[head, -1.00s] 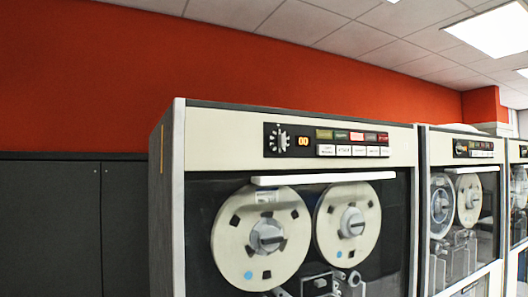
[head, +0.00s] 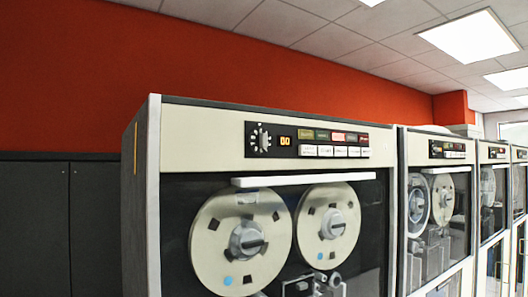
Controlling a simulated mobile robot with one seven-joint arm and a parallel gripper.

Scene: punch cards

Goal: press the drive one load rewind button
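The nearest tape drive (head: 200,135) stands in the middle of the head view, with a cream top panel and two large reels (head: 240,240) behind its window. Its black control strip (head: 306,140) carries a dial (head: 260,139), an orange two-digit display (head: 285,141), a row of coloured lamps (head: 330,136) and a row of white buttons (head: 331,151) beneath them. The button labels are too small to read, so I cannot tell which is load rewind. My gripper is not in view.
More tape drives (head: 437,155) stand in a row to the right, receding. Dark cabinets (head: 70,225) stand at the left against a red wall (head: 240,70). The floor is out of view.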

